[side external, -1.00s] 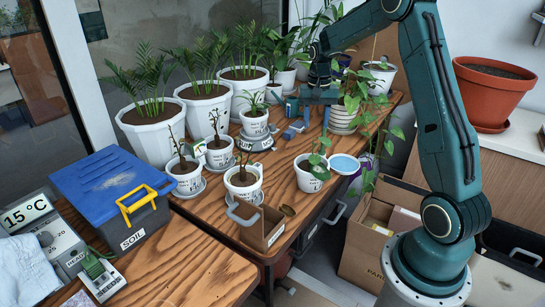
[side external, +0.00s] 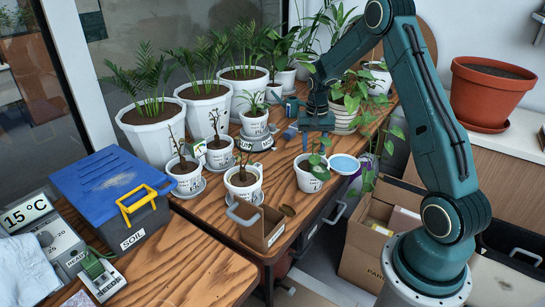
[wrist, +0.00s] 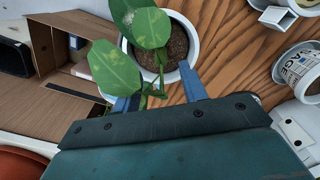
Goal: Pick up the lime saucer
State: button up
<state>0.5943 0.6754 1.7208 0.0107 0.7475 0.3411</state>
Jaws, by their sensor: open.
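I cannot make out a clearly lime saucer in either view. A stack of pale saucers or pots (side external: 343,122) stands behind and right of my gripper, partly hidden by leaves. A light blue dish (side external: 345,164) sits at the table's right edge. My gripper (side external: 317,140) is open and points down above a small white potted plant (side external: 311,178). In the wrist view my gripper's (wrist: 160,93) two blue fingers are apart, with the plant's leaves (wrist: 138,60) and stem in front of and between them. No saucer shows between the fingers.
Small white pots stand to the left, with large potted palms (side external: 152,128) behind. An open wooden box (side external: 263,226) is at the front edge. A cardboard box (side external: 375,235) lies below the table's right side. The front left tabletop (side external: 190,262) is mostly bare.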

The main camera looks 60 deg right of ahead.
aim_at(313, 155)
jog(key=shift+f, duration=0.15)
jog(key=shift+a+f, duration=0.15)
jog(key=shift+f, duration=2.3)
grip_shut()
